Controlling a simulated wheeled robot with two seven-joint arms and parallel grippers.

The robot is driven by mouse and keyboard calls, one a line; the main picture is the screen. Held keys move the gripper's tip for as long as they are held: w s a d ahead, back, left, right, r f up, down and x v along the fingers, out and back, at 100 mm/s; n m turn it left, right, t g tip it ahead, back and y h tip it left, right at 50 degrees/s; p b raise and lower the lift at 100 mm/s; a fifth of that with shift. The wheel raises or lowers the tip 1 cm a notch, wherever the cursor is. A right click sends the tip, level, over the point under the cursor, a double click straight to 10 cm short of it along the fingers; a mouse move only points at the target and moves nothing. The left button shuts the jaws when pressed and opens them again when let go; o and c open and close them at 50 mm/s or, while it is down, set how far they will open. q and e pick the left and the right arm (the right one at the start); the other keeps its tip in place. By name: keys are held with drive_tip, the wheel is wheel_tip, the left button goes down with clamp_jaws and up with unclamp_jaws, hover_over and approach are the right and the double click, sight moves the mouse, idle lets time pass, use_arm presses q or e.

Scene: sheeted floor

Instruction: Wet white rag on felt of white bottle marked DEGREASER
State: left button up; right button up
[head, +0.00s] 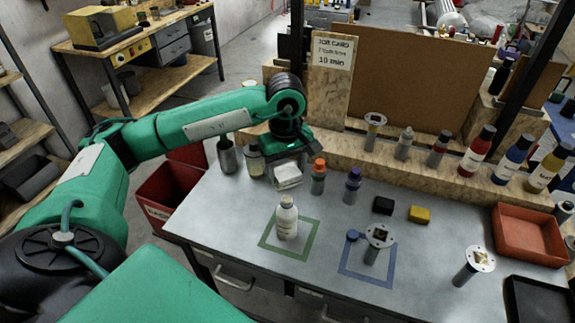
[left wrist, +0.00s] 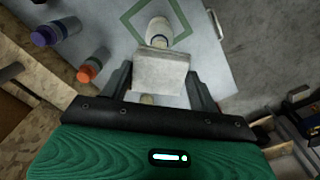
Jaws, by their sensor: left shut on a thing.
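A white folded rag (head: 288,177) is held between the fingers of my left gripper (head: 287,165), above the back left part of the bench. In the left wrist view the rag (left wrist: 160,72) sits between the two fingers (left wrist: 161,84). A white bottle (head: 287,219) stands upright inside a green taped square, in front of the rag and apart from it. The bottle (left wrist: 158,31) also shows beyond the rag in the left wrist view, partly covered by it. Its label is too small to read, and no felt can be made out. My right gripper is out of view.
Orange-capped (head: 318,177) and purple-capped (head: 352,187) bottles stand right of the rag. A blue square holds a round-topped dispenser (head: 378,240). Black and yellow (head: 419,214) blocks and a red tray (head: 528,237) lie right.

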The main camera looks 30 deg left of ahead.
sight(286, 183)
use_arm(q)
drive_tip(key=shift+f, duration=0.65)
wheel_tip(286, 183, down, 4)
drive_tip(key=shift+r+b, duration=0.25)
drive_tip(key=shift+b, duration=0.45)
drive_tip(key=shift+f, duration=0.45)
drive_tip(key=shift+f+b, duration=0.25)
drive_tip(key=shift+b, duration=0.1)
drive_tip(key=shift+f+b, duration=0.3)
drive_tip(key=shift+b, duration=0.4)
idle(0.9)
